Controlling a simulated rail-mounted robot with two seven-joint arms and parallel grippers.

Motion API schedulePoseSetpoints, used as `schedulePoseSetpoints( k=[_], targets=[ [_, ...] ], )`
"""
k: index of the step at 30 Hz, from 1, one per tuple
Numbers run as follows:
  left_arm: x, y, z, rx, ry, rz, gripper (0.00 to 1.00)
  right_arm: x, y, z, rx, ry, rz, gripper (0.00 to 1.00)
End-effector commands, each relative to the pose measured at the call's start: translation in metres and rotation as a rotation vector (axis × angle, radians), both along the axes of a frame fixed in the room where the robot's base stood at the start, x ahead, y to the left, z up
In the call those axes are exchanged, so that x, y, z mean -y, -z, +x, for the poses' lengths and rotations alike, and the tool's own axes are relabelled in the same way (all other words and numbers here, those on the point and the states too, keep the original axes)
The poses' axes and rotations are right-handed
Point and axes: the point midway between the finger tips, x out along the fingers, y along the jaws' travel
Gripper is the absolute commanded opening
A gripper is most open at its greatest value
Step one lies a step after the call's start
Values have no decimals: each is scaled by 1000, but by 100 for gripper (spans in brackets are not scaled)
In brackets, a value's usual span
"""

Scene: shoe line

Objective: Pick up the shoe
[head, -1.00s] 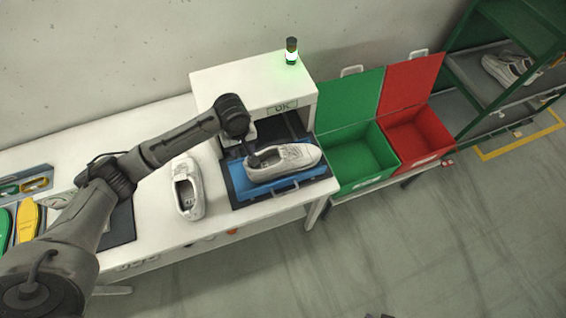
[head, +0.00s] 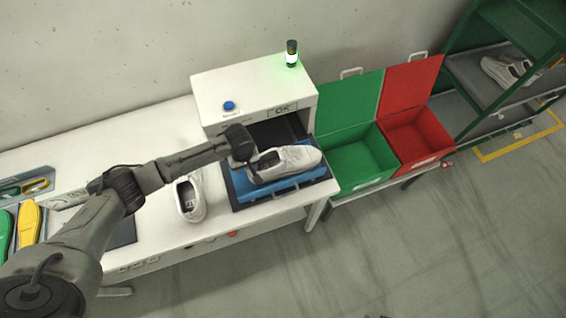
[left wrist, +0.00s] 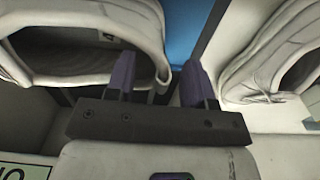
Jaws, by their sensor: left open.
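A white shoe (head: 288,162) lies on the blue tray (head: 290,194) in front of the inspection box, its toe to the right. My left gripper (head: 249,166) is at its heel end. In the left wrist view the fingers of the left gripper (left wrist: 158,80) are apart. One finger is over the opening of the shoe (left wrist: 70,32) and the other is just outside the heel, so the heel edge lies between them. Whether they touch it I cannot tell. A second white shoe (head: 188,198) is on the table left of the tray. My right gripper is not in view.
The white box (head: 250,88) with an OK display and green lamp (head: 291,53) stands behind the tray. A green bin (head: 352,158) and a red bin (head: 418,137) are on the right. A rack (head: 480,75) holds shoes. Insoles (head: 28,222) lie at left.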

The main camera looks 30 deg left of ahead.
Motion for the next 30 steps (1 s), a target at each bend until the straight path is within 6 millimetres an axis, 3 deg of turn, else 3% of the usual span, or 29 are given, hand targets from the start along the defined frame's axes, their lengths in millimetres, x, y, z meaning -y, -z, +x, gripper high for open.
schedulePoseSetpoints(
  k=[6,14,30],
  targets=[
    [0,18,0,1,0,1,49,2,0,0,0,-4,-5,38],
    [0,19,0,1,0,0,49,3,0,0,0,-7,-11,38],
    [0,19,0,1,0,0,0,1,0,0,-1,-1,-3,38]
  ],
)
